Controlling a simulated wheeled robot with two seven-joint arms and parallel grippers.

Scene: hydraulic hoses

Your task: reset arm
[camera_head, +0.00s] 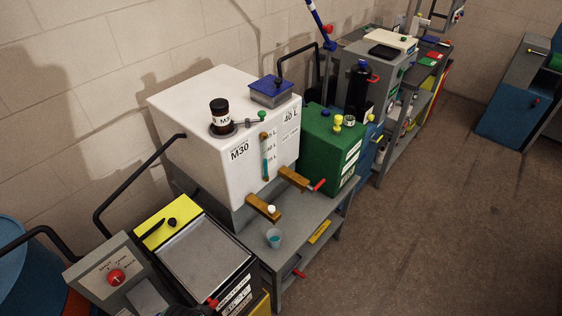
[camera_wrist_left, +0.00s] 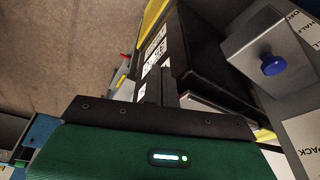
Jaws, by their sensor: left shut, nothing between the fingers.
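My left gripper (camera_wrist_left: 153,90) shows in the left wrist view as a green body with a lit indicator and a dark bolted plate. Its fingers look shut, with nothing held between them. In the head view only a dark shape cut off at the bottom edge may be part of my arm. My right gripper is in neither view.
A white tank (camera_head: 205,145) marked M30 stands by the wall, with a small cup (camera_head: 274,238) on the grey bench below it. A green tank (camera_head: 327,150) stands behind. A grey-topped box (camera_head: 205,255) and red-button panel (camera_head: 112,276) are in front. The floor (camera_head: 440,230) at right is clear.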

